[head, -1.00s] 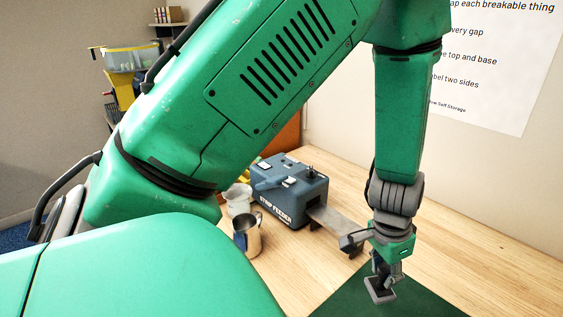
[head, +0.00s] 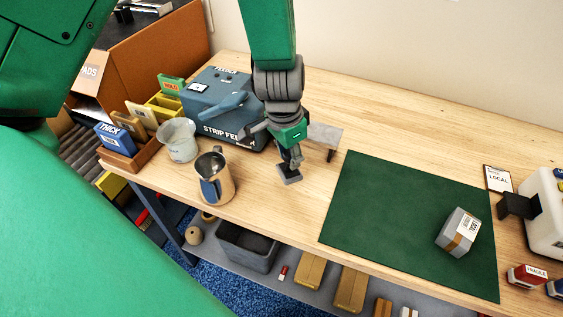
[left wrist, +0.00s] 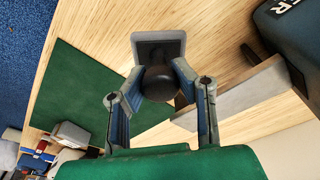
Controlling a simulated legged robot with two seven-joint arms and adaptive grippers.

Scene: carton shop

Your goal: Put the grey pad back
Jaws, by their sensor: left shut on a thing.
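My left gripper (head: 291,158) hangs over the wooden table, left of the green mat. It is shut on the grey pad (head: 288,174), a square grey plate. In the left wrist view the two fingers (left wrist: 160,88) close around the dark round knob on the grey pad (left wrist: 158,39). The pad's square face shows beyond the knob, over bare wood near the mat's corner. I cannot tell whether the pad touches the table. My right gripper is not in view.
A blue strip feeder (head: 215,105) with a grey outlet plate (head: 325,136) stands behind the gripper. A metal jug (head: 214,180), white cup (head: 178,141) and card rack (head: 125,161) stand left. The green mat (head: 390,205) bears a grey wrapped block (head: 458,232). A white machine (head: 545,212) stands right.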

